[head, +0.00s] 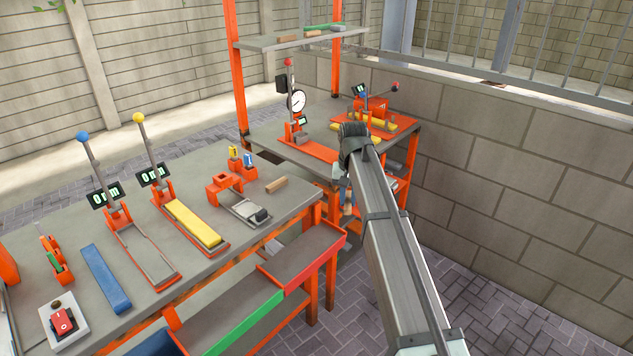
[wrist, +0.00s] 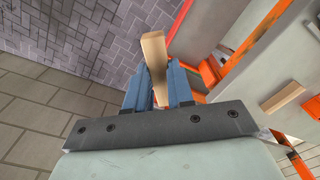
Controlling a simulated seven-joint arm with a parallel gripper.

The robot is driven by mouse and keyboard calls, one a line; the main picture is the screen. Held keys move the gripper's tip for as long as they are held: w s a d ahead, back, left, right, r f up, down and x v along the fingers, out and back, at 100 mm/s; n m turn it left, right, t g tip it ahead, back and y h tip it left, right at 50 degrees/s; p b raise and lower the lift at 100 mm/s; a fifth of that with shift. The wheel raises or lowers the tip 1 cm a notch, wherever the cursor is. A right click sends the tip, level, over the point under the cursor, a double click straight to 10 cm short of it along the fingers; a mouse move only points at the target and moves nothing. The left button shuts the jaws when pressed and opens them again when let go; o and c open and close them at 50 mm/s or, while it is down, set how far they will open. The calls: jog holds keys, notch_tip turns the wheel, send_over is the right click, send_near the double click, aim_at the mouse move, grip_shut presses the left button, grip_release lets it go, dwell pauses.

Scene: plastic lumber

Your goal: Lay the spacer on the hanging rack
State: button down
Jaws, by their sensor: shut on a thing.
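My gripper (wrist: 158,80) shows in the wrist view with its blue fingers shut on a pale wooden block, which I take to be the spacer (wrist: 153,48). The block sticks out beyond the fingertips, over paving. In the head view my arm largely hides the gripper; a small blue part of it (head: 348,196) shows beside the bench end. The raised grey shelf between orange posts, which looks like the hanging rack (head: 262,42), is at the top of the head view. Several short bars lie on it. The gripper is well below and apart from it.
The near bench (head: 190,260) holds lever gauges, a yellow bar (head: 193,222), a blue bar (head: 106,278) and another wooden block (head: 276,184). A dial gauge (head: 296,101) stands on the far bench. Red and green trays (head: 305,255) hang along the front. A block wall is on the right.

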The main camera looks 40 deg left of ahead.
jog(key=w+d+f+m, duration=0.1)
jog(key=d+f+m, duration=0.1)
jog(key=d, duration=1.6)
jog(key=w+d+f+m, duration=0.2)
jog(key=d, duration=1.7)
jog(key=w+d+f+m, duration=0.1)
jog(key=d+f+m, duration=0.1)
jog(key=d, duration=1.6)
jog(key=s+a+n, duration=0.3)
jog(key=s+a, duration=0.2)
jog(key=a, duration=0.7)
jog(key=s+a+f+n, duration=0.15)
jog(key=s+a, duration=0.35)
jog(key=a, duration=0.7)
jog(key=s+a+n, duration=0.3)
jog(key=s+a, duration=0.2)
jog(key=a, duration=0.7)
jog(key=s+a+f+n, duration=0.1)
jog(key=s+a+n, duration=0.3)
jog(key=s+a, duration=1)
jog(key=s+a+n, duration=0.5)
jog(key=s+a, duration=0.9)
jog(key=s, duration=0.8)
jog(key=shift+a+f, duration=0.2)
jog(key=shift+f, duration=0.2)
jog(key=shift+s, duration=0.1)
jog(key=shift+f, duration=4.3)
